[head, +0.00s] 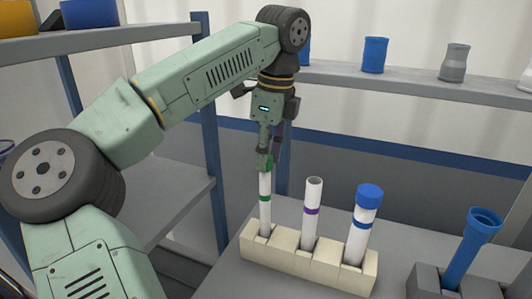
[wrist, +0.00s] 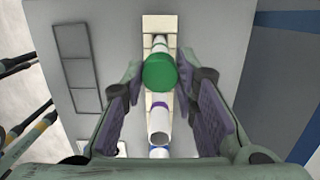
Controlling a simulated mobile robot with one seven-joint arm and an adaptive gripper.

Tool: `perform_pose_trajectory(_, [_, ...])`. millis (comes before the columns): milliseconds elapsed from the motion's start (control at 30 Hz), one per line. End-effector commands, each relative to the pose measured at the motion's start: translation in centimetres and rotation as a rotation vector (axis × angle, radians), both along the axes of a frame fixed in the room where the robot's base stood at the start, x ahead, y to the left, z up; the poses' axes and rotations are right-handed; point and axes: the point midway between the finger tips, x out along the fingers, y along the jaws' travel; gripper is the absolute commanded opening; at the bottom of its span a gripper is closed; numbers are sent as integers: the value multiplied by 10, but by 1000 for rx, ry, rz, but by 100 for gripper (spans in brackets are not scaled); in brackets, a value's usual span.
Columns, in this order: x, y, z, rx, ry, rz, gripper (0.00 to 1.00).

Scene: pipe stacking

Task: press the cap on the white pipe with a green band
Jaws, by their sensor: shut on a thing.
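The white pipe with a green band (head: 265,203) stands upright in the left slot of a cream rack (head: 300,262). My gripper (head: 264,160) is right above this pipe, pointing down. In the wrist view, a round green cap (wrist: 160,72) sits between the two finger pads of my gripper (wrist: 160,80), which is shut on it. The cap is at the top end of the green-banded pipe. I cannot tell whether it is seated on the pipe or just above it.
Beside it in the rack stand an open white pipe with a purple band (head: 312,212) and a blue-capped white pipe (head: 362,222). A grey holder with a blue pipe (head: 470,250) is at the right. A back shelf (head: 410,82) carries several pipe pieces.

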Motion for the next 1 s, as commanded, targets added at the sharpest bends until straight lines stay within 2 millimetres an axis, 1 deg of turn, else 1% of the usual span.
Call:
perform_pose_trajectory(467, [0,0,-2,0,0,0,11])
perform_pose_trajectory(800, [0,0,-11,1,-1,0,11])
perform_pose_trajectory(1000, [0,0,-13,1,-1,0,11])
